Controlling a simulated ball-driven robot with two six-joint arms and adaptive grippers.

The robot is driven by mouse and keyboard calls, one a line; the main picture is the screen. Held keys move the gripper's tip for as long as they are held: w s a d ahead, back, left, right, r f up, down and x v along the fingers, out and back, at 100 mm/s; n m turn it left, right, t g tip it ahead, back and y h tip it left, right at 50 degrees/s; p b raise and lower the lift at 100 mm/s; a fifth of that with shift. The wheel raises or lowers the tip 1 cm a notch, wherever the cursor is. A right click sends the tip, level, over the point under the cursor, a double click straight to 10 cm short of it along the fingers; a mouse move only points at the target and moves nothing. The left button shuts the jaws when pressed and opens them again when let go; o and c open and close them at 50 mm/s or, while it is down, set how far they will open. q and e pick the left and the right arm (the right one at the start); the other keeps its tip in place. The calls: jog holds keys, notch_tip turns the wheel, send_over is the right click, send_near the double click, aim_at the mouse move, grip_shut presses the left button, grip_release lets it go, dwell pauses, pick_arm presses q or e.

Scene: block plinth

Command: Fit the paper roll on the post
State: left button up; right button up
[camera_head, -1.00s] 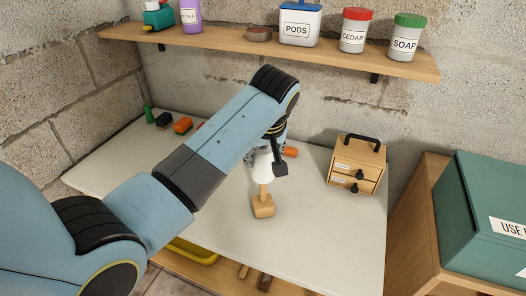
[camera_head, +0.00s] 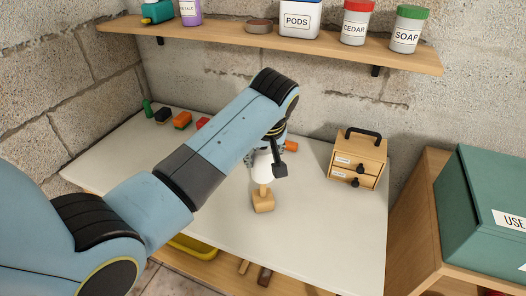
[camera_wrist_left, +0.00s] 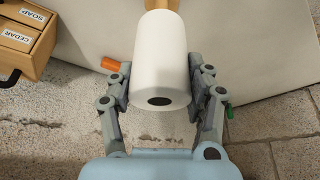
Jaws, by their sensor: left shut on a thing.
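The white paper roll (camera_head: 261,167) is upright between the fingers of my left gripper (camera_wrist_left: 160,74), which is shut on it. The roll also fills the middle of the left wrist view (camera_wrist_left: 161,50), with the dark hole in its near end showing. Directly below it in the head view is the wooden post (camera_head: 262,188) on its block base (camera_head: 263,203), on the white tabletop. The lower part of the post shows under the roll. Its top is hidden, so I cannot tell how far the roll is around it. My right gripper is not in view.
A small wooden drawer box (camera_head: 357,160) stands right of the post. Several coloured blocks, one orange (camera_head: 182,120), lie at the back left. A wall shelf (camera_head: 270,44) holds labelled containers. A green box (camera_head: 486,205) is at the right. The tabletop front right is clear.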

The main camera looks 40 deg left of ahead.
aim_at(263, 176)
pick_arm(q)
jog(key=shift+f+b, duration=0.7)
jog(key=shift+f, duration=0.7)
jog(key=shift+f+b, duration=1.3)
jog(key=shift+f, duration=1.2)
jog(key=o, duration=1.6)
jog(key=shift+o, duration=0.2)
jog(key=shift+r, duration=0.1)
notch_tip(263, 176, up, 5)
jog(key=p, duration=0.5)
jog(key=shift+p, duration=0.4)
